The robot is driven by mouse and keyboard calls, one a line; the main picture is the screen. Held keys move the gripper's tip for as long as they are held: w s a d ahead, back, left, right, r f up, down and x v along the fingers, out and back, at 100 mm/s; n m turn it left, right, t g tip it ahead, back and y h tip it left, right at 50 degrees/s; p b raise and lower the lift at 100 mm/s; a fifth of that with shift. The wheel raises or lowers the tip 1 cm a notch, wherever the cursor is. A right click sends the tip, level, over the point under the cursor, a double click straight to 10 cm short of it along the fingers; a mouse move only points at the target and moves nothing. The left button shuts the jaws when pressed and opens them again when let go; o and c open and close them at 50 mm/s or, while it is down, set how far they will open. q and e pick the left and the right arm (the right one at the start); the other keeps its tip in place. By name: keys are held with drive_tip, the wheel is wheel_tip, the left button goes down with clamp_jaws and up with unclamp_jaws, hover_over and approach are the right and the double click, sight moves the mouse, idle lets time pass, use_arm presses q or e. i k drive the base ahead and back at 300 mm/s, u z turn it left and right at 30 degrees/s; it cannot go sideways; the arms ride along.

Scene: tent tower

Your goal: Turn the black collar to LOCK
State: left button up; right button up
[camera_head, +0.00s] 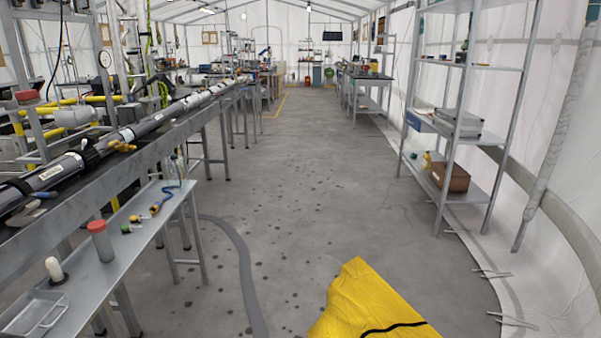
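A long tube assembly (59,167) in dark and silver sections lies along the metal bench (130,160) on the left. Dark bands show along the tube, one of them a black band (90,154) near the left. I cannot tell which band is the collar, and no LOCK mark is readable at this size. Neither of my grippers is in view.
A lower metal shelf (140,227) on the left holds a red-capped container (101,240), a white-topped item (54,268) and a tray (35,313). A yellow object (365,300) is at bottom centre. Metal shelving (455,150) stands right. The middle floor is open.

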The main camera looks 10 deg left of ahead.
sight(91, 156)
drive_tip(key=z, duration=0.05)
drive_tip(key=i, duration=2.25)
drive_tip(key=u, duration=1.5)
drive_tip(key=i, duration=1.2)
drive_tip(key=u, duration=1.15)
